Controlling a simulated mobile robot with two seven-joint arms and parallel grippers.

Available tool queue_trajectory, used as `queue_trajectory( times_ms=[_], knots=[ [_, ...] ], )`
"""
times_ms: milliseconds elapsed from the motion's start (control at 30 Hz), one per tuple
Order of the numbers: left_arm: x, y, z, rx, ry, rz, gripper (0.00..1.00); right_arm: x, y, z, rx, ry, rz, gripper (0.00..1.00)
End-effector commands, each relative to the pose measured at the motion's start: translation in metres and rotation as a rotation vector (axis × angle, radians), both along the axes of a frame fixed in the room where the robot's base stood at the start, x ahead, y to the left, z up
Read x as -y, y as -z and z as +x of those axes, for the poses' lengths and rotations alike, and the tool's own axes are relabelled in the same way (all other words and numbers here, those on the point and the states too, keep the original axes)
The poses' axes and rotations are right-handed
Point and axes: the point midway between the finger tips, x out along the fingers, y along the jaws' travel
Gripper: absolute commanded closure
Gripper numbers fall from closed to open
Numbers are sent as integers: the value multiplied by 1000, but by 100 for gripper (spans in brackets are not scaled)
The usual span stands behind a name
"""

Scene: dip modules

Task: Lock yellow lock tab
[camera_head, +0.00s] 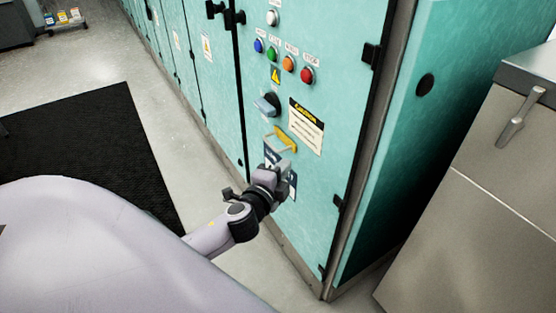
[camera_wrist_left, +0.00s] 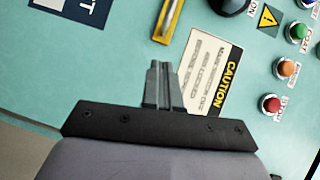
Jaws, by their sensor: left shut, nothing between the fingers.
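The yellow lock tab (camera_head: 285,138) is on the front of the teal cabinet (camera_head: 330,60), below a black rotary switch (camera_head: 267,104). In the left wrist view the tab (camera_wrist_left: 168,20) runs off the top edge, so only part of it shows. My left gripper (camera_head: 284,164) is just below the tab in the head view, close to the cabinet front. Its fingers (camera_wrist_left: 160,68) are together with nothing between them. In the wrist view a small gap shows between the fingertips and the tab; whether they touch the panel I cannot tell. My right gripper is not in view.
A caution label (camera_head: 306,127) is right of the tab. Coloured buttons (camera_head: 288,63) sit above, and a dark blue label (camera_wrist_left: 70,10) is partly behind the gripper in the head view. A grey metal cabinet (camera_head: 480,190) stands right. A black mat (camera_head: 95,150) lies on the floor at left.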

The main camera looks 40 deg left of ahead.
Motion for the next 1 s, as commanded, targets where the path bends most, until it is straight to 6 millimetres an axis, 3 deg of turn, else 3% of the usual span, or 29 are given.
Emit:
queue_trajectory(
  times_ms=[300,767,1000],
  knots=[
    [-30,8,26,0,0,1,100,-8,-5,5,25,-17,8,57],
    [-35,8,29,0,0,0,100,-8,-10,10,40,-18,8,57],
    [-63,8,40,0,-2,2,100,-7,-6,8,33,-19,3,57]
  ],
)
